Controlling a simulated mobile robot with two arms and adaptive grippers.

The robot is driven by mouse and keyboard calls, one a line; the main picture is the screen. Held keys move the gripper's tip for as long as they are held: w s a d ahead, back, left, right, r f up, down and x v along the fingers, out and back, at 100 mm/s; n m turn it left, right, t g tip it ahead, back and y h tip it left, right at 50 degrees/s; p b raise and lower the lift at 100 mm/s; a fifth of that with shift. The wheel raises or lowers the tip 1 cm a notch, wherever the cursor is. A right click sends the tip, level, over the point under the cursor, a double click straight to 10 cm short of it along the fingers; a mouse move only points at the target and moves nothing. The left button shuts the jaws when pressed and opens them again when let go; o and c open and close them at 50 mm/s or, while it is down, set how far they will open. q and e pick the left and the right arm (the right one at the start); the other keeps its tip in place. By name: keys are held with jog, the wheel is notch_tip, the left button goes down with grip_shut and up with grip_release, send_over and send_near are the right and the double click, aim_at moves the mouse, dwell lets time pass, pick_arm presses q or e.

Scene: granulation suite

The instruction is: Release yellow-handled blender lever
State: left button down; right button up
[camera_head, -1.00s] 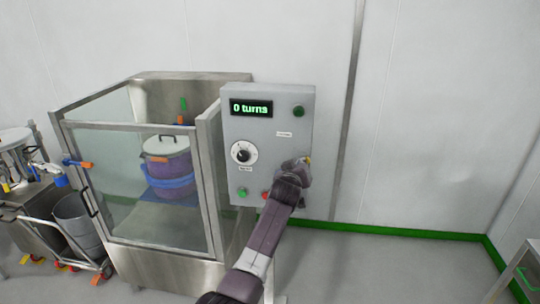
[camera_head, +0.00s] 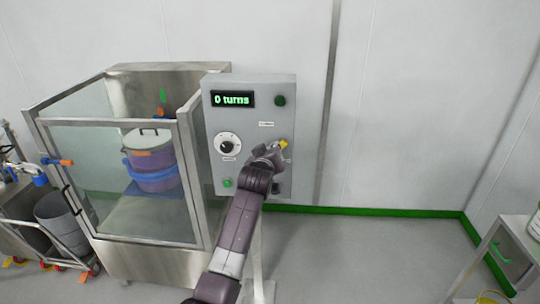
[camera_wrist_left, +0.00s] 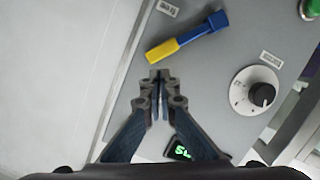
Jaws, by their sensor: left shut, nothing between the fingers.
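The lever has a yellow handle (camera_head: 283,144) and sits on the right side of the grey control box (camera_head: 247,91) in the head view. In the left wrist view its yellow end (camera_wrist_left: 162,53) lies just beyond my fingertips, and its blue part (camera_wrist_left: 206,24) slants up to the right. My left gripper (camera_head: 272,152) is at the box face beside the handle. In the left wrist view its fingers (camera_wrist_left: 158,76) are together and empty, with the yellow end ahead of them; contact cannot be told. My right gripper is not in view.
The box also carries a "0 turns" display (camera_head: 233,99), a dial (camera_head: 228,144), a green button (camera_head: 228,183) and a green lamp (camera_head: 280,101). A glass-walled enclosure (camera_head: 120,190) stands left of it, holding a purple-and-blue drum (camera_head: 152,165).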

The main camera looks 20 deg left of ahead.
pick_arm(q)
jog(key=shift+b+v, duration=0.65)
jog(key=shift+v, duration=2.3)
jog(key=shift+s+a, duration=0.1)
jog(key=shift+a, duration=0.05)
jog(key=shift+f, duration=0.15)
